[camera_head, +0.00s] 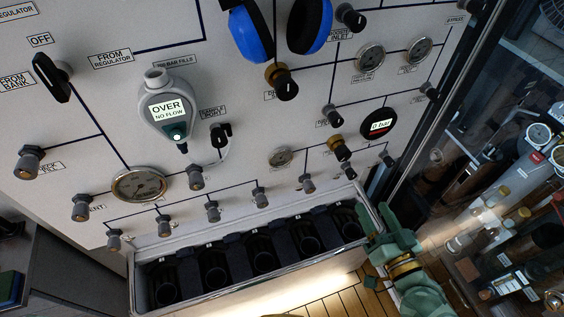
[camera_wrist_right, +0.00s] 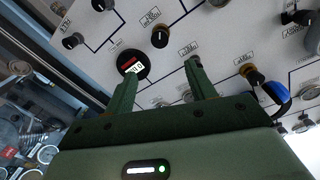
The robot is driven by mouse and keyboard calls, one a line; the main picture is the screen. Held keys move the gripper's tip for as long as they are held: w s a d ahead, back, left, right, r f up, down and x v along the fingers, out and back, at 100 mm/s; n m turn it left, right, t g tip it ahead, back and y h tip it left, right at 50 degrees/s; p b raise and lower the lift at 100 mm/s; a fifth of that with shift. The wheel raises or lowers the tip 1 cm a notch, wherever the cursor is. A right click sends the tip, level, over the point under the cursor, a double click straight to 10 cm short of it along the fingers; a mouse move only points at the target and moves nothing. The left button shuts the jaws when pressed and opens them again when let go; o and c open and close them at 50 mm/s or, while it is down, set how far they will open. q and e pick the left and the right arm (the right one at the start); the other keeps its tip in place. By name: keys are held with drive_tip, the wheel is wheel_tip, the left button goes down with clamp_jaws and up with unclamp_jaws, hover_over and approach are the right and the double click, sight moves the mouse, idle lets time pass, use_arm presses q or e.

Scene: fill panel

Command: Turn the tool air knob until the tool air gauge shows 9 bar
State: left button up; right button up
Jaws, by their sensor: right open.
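A black round digital gauge (camera_head: 379,123) on the white panel reads "0 bar" in the head view. It also shows upside down in the right wrist view (camera_wrist_right: 133,66). Below and left of it in the head view is a black knob with a brass collar (camera_head: 339,147), seen also in the right wrist view (camera_wrist_right: 160,38). The small labels are too blurred to read, so I cannot confirm which is tool air. My green right gripper (camera_head: 378,230) is open and empty, below the gauge and knob and apart from both. My left gripper is out of view.
Other knobs and dials (camera_head: 140,184) cover the panel. Blue ear defenders (camera_head: 250,35) and a grey detector reading "OVER NO FLOW" (camera_head: 167,108) hang on it. A rack of dark slots (camera_head: 140,272) runs along the bottom. Shelves with bottles and jars (camera_head: 500,230) stand at right.

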drive_tip(key=shift+o, duration=0.3)
drive_tip(key=n+y+b, duration=0.1)
drive_tip(key=n+b, duration=0.2)
drive_tip(key=n, duration=0.3)
approach(345, 158)
drive_tip(key=x, duration=0.9)
drive_tip(key=shift+w+a, duration=0.1)
drive_tip(key=shift+w, duration=0.1)
drive_tip(key=shift+c, duration=0.4)
